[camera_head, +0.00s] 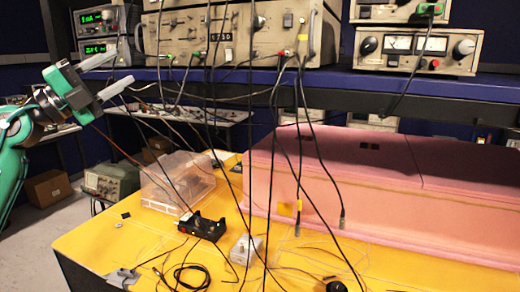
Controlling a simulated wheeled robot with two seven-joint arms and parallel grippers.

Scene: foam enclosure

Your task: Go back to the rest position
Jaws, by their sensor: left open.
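My left gripper (108,75) is at the upper left of the head view, on the green arm that comes in from the left edge. Its two pale fingers are spread apart with nothing between them. It is raised above the level of the yellow table (95,240), to the left of the clear plastic box, and in front of the blue shelf. My right gripper is not in view.
A clear plastic box (178,180), a black device (202,227) and a small pale box (246,248) stand on the table. Pink foam (380,195) fills the right side. Black cables hang from instruments (235,35) on the blue shelf (340,82).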

